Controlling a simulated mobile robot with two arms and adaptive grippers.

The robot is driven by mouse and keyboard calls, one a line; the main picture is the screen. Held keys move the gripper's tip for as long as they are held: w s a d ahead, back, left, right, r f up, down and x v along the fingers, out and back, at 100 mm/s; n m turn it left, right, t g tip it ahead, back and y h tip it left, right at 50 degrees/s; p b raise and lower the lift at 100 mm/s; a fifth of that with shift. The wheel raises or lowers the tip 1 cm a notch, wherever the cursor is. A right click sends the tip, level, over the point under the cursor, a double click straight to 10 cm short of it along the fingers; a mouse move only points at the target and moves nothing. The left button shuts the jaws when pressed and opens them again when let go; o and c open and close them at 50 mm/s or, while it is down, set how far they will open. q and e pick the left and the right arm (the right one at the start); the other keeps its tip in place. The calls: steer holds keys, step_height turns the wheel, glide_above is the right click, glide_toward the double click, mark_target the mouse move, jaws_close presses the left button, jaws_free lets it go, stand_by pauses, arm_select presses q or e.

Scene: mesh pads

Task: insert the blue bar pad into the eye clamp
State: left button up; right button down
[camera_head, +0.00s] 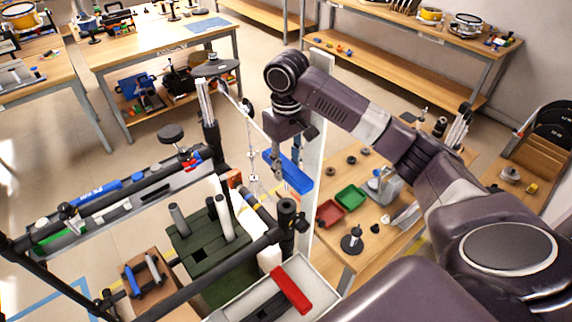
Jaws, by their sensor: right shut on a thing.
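The blue bar pad (288,172) is a long blue bar, tilted down to the right, in the air near the middle of the head view. My right gripper (288,158) comes down from above and is shut on it. Thin metal rods and fittings (253,165) hang just left of the pad, with a visible gap between. I cannot tell for certain which fitting is the eye clamp. My left gripper is not in view.
A black rail frame (140,190) with pads stands at left. A dark green block with grey posts (205,240) stands below. A grey tray (245,300) holds a red bar (290,288). A wooden table (375,215) with red (329,213) and green trays (350,198) lies right.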

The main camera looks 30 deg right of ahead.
mark_target(287, 189)
steer(key=shift+f, duration=4.75)
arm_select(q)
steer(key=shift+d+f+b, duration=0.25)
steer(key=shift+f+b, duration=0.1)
arm_select(e)
steer(key=shift+f, duration=1.45)
steer(key=c, duration=1.3)
jaws_free()
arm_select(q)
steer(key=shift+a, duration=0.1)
